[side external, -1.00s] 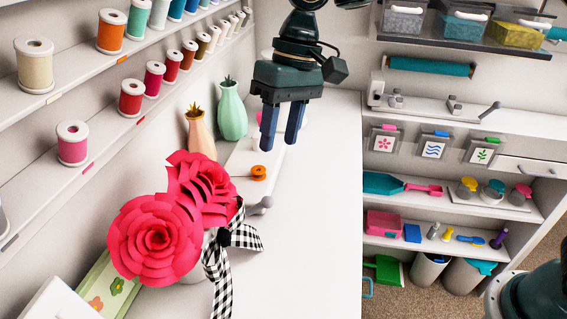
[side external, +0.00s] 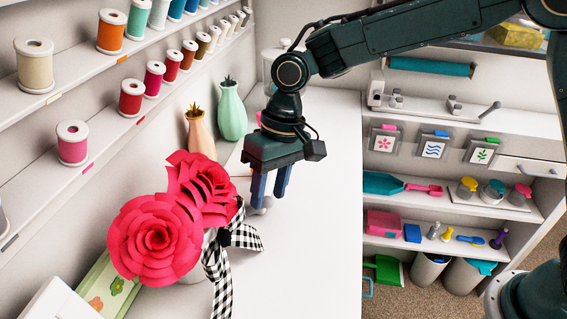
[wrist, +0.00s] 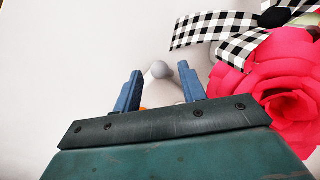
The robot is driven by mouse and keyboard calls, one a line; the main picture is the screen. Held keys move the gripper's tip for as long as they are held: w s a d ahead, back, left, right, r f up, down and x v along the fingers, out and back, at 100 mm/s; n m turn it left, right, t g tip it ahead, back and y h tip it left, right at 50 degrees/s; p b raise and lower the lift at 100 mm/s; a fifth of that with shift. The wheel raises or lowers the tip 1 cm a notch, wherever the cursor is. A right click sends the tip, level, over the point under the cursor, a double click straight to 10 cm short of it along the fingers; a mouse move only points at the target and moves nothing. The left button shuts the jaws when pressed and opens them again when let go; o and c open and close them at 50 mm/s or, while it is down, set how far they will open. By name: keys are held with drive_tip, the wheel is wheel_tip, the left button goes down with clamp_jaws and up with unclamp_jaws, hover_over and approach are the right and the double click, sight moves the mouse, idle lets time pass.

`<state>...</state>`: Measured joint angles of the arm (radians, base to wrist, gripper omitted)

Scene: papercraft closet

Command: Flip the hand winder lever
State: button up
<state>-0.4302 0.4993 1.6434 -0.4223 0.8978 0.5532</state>
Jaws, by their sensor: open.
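The hand winder lever shows as a grey rounded knob (wrist: 162,69) on a pale arm in the wrist view, in line with the gap between my fingers. In the side view the knob (side external: 264,206) is at the fingertips, right of the red paper flowers and mostly covered by my fingers. My gripper (side external: 268,200) is open, pointing down over the white table; its two blue fingers also show in the wrist view (wrist: 160,80). Contact with the lever cannot be told. The winder's body and orange spool are hidden behind my gripper in the side view.
Red paper flowers (side external: 155,238) with a checkered ribbon (side external: 246,237) stand close beside the lever. A mint vase (side external: 232,113) and a peach vase (side external: 200,135) stand behind. Thread shelves (side external: 100,160) line the left wall. The white table (side external: 315,240) is clear to the right.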

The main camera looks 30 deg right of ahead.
sight(272, 205)
drive_tip(key=shift+x, duration=1.5)
drive_tip(key=shift+c, duration=0.2)
clamp_jaws()
drive_tip(key=shift+s+d+f+t+y, duration=0.15)
drive_tip(key=shift+f+t+y, duration=0.1)
drive_tip(key=shift+t+y, duration=0.25)
drive_tip(key=shift+s+d+f+t+y, duration=0.15)
drive_tip(key=shift+f+t+y, duration=0.1)
drive_tip(key=shift+t+y, duration=0.25)
drive_tip(key=shift+o, duration=0.2)
unclamp_jaws()
drive_tip(key=shift+r, duration=0.15)
